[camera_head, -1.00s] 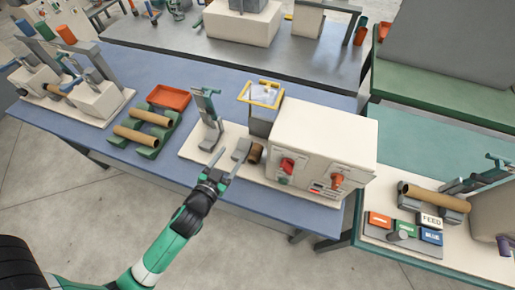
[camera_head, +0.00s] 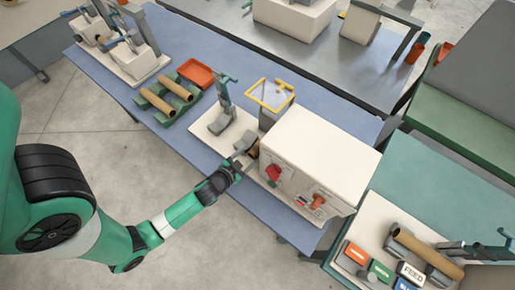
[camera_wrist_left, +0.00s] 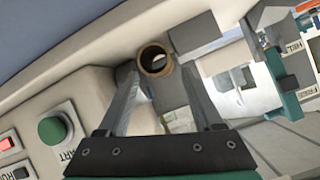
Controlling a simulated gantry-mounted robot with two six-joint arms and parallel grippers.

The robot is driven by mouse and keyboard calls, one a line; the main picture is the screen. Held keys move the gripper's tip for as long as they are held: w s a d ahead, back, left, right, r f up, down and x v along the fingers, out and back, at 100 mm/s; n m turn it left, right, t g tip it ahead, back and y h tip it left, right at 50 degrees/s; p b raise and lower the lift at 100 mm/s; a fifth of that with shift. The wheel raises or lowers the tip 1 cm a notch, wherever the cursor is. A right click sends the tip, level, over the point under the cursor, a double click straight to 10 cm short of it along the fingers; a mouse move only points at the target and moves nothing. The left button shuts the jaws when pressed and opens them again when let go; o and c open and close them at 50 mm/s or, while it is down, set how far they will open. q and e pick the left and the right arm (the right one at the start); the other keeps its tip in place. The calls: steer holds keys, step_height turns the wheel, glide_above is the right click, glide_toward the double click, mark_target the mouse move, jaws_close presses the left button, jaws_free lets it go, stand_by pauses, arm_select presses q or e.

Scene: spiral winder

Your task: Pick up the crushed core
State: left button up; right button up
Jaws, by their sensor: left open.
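A short brown cardboard core (camera_head: 254,150) sits on the winder beside the left side of its cream housing (camera_head: 318,150). In the left wrist view its round open end (camera_wrist_left: 154,62) faces the camera, between the gripper's two fingers. I cannot make out any crushing on it. My left gripper (camera_head: 242,152) is at the core, with its fingers apart. In the left wrist view the gripper (camera_wrist_left: 160,82) is open, and whether the fingers touch the core is unclear. My right gripper is not in view.
Two longer brown tubes lie on a green rack (camera_head: 163,115), near an orange tray (camera_head: 196,74). A grey upright clamp (camera_head: 224,98) stands left of the core. A yellow-framed panel (camera_head: 269,94) is behind it. In the left wrist view a green button (camera_wrist_left: 56,128) is close on the left.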

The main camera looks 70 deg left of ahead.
mark_target(252, 153)
arm_select(q)
steer(key=x, duration=0.5)
steer(key=shift+w+r+b, duration=0.1)
steer(key=shift+w+b, duration=0.15)
steer(key=shift+b, duration=0.15)
steer(key=shift+d, duration=0.1)
steer(key=shift+c, duration=0.3)
steer(key=c, duration=1)
